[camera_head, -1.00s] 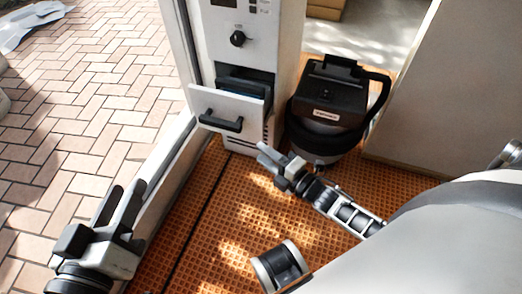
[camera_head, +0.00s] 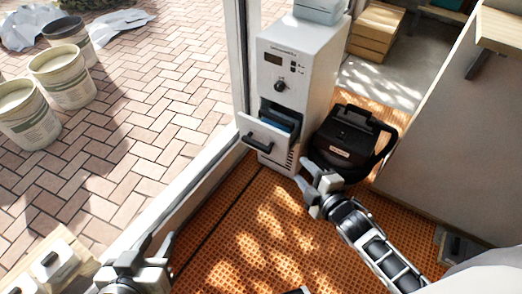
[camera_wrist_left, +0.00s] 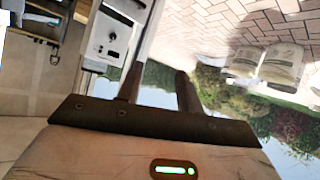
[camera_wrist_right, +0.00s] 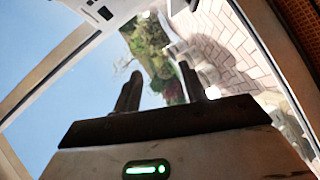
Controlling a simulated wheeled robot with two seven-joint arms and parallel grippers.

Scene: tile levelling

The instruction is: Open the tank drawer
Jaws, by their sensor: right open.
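The white machine (camera_head: 299,60) stands upright on the orange grating at the picture's middle. Its tank drawer (camera_head: 269,132) is pulled part way out, with a dark interior showing behind its white front. The black drawer handle (camera_head: 257,144) is on that front, with no gripper touching it. My right gripper (camera_head: 310,187) is open and empty, below and to the right of the drawer, in front of the black vacuum. My left gripper (camera_head: 153,243) is open and empty at the lower left, well apart from the drawer. The machine also shows in the left wrist view (camera_wrist_left: 112,37).
A black vacuum (camera_head: 350,140) stands directly right of the machine. A pale frame rail (camera_head: 190,200) runs along the left of the orange grating (camera_head: 235,235). Several buckets (camera_head: 66,75) stand on the paving outside. A grey panel (camera_head: 445,125) closes the right side.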

